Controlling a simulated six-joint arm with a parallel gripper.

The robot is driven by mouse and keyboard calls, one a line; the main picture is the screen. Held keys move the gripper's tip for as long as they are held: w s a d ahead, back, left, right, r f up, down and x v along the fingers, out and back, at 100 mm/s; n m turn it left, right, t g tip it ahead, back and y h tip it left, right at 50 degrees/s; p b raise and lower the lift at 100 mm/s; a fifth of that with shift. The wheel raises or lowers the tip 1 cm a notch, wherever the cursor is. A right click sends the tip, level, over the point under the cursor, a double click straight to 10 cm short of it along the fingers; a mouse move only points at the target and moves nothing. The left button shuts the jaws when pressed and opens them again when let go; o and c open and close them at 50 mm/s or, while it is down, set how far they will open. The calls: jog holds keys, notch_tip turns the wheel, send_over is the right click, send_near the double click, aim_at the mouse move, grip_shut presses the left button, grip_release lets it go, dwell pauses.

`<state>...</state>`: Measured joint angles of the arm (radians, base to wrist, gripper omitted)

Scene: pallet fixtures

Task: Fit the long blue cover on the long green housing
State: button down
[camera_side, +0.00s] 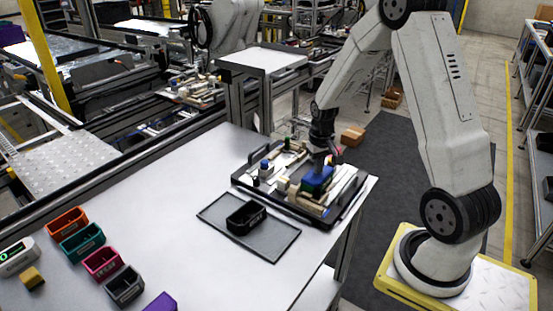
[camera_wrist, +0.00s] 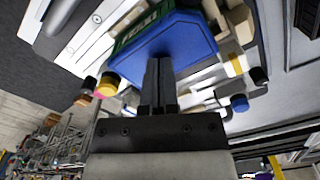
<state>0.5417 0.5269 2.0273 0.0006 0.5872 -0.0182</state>
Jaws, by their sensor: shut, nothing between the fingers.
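The long blue cover (camera_side: 318,178) sits on the pallet fixture at the table's right end; it also shows in the wrist view (camera_wrist: 172,38). The long green housing (camera_wrist: 143,27), with white lettering, shows along the cover's far edge in the wrist view. The cover lies over the housing and hides most of it; I cannot tell whether it is fully seated. In the side view my gripper (camera_side: 329,160) is just above the cover.
The black fixture tray (camera_side: 336,224) holds pale blocks and several small coloured-cap parts around the cover. A dark mat (camera_side: 270,248) with a black bin (camera_side: 246,217) lies in front. Several coloured bins, such as a teal one (camera_side: 82,243), stand at left. The table between is clear.

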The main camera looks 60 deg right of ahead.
jog(key=shift+r, duration=0.1)
jog(key=shift+r, duration=3.4)
jog(key=s+a+n+t, duration=0.1)
jog(key=s+a+n, duration=0.2)
jog(key=a, duration=0.7)
jog(key=s+a+f+n+t, duration=0.1)
jog(key=s+a+n, duration=0.2)
jog(key=a, duration=0.7)
jog(key=shift+a+t, duration=0.25)
jog(key=shift+t, duration=0.05)
